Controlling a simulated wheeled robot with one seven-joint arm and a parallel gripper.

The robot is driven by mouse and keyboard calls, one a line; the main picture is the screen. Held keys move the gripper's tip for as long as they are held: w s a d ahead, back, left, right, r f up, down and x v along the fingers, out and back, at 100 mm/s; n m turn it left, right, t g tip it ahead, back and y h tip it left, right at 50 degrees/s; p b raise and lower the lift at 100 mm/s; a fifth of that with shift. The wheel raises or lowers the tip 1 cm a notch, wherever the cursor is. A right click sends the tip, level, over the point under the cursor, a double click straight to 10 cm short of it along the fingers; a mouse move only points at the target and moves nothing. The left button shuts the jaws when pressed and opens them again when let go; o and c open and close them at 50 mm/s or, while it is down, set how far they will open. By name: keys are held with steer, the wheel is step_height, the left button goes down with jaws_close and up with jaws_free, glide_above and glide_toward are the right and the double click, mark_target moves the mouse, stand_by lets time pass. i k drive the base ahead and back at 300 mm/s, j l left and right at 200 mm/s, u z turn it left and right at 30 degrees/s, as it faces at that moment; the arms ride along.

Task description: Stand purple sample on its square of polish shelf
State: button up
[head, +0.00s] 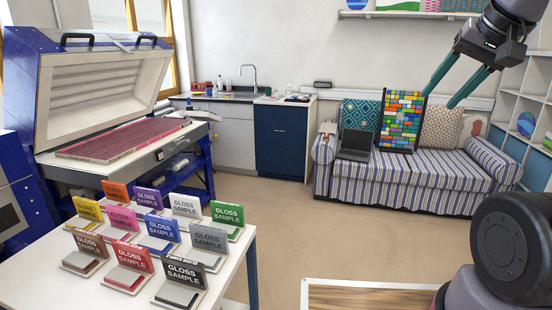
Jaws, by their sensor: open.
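The purple sample (148,200), a small upright card on a base, stands in the back row of samples on the white table (28,270). Its lower part is partly hidden by the samples in front. My gripper (440,100) is at the upper right, well away from the purple sample. Its two teal fingers are spread with nothing between them. I cannot make out which surface is the polish shelf, nor any marked square for the sample.
Several other coloured samples crowd around the purple one, including orange (116,191), blue (162,228) and white (185,205). A striped sofa (420,185) is at the back right. The floor (290,225) between is clear.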

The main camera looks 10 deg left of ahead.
mark_target(147, 201)
steer(key=i+z, duration=0.45)
steer(key=i, duration=1.7)
steer(key=i+u, duration=0.25)
steer(key=i, duration=0.4)
steer(key=i+l+u, duration=0.3)
steer(key=i, duration=0.35)
steer(key=i+j+u, duration=0.15)
steer(key=u, duration=0.3)
steer(key=i+u, duration=0.55)
steer(key=u, duration=0.3)
steer(key=i+u, duration=0.25)
steer(key=u, duration=0.15)
steer(key=i+j+u, duration=0.25)
steer(key=i+u, duration=0.7)
steer(key=i+l+u, duration=0.15)
steer(key=i+u, duration=0.3)
steer(key=i+j, duration=0.1)
steer(key=i, duration=0.4)
steer(key=i+j, duration=0.15)
steer(key=i, duration=0.35)
steer(key=l+z, duration=0.2)
steer(key=z, duration=0.15)
steer(key=l+z, duration=0.3)
steer(key=z, duration=0.35)
